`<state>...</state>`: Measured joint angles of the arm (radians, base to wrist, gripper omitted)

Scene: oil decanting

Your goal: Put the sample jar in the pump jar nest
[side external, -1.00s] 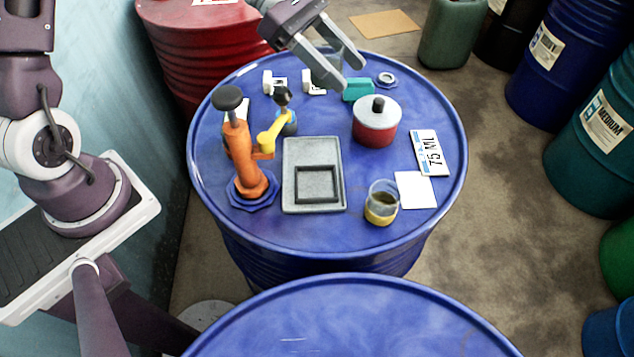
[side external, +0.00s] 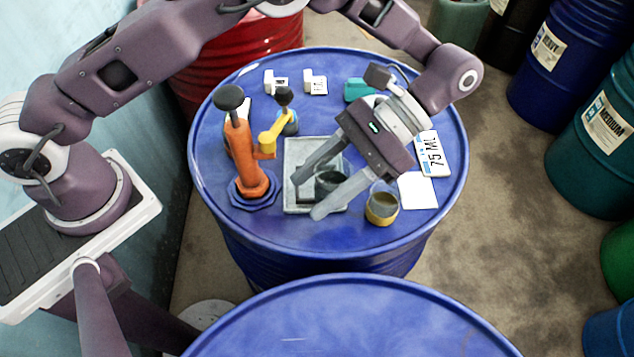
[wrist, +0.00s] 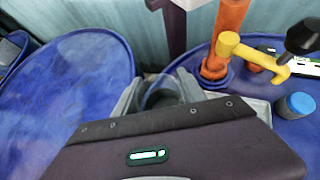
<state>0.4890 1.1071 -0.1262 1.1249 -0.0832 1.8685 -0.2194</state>
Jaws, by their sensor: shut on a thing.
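My gripper (side external: 311,194) is shut on a clear glass jar, the sample jar (side external: 328,184), with its fingers on either side. The jar looks roughly upright and dark inside. It also shows between the fingers in the wrist view (wrist: 160,97). It is over the dark square frame on the grey tray (side external: 300,146), which seems to be the pump jar nest. The fingers and jar hide most of the frame, and I cannot tell whether the jar touches it. The orange pump (side external: 243,160) with a yellow arm stands just left of the tray.
A yellow-banded jar (side external: 382,207) stands close to the right of my gripper. A white card (side external: 417,190) and a "75 ML" plate (side external: 432,155) lie further right. The drum top's front edge (side external: 320,250) is clear.

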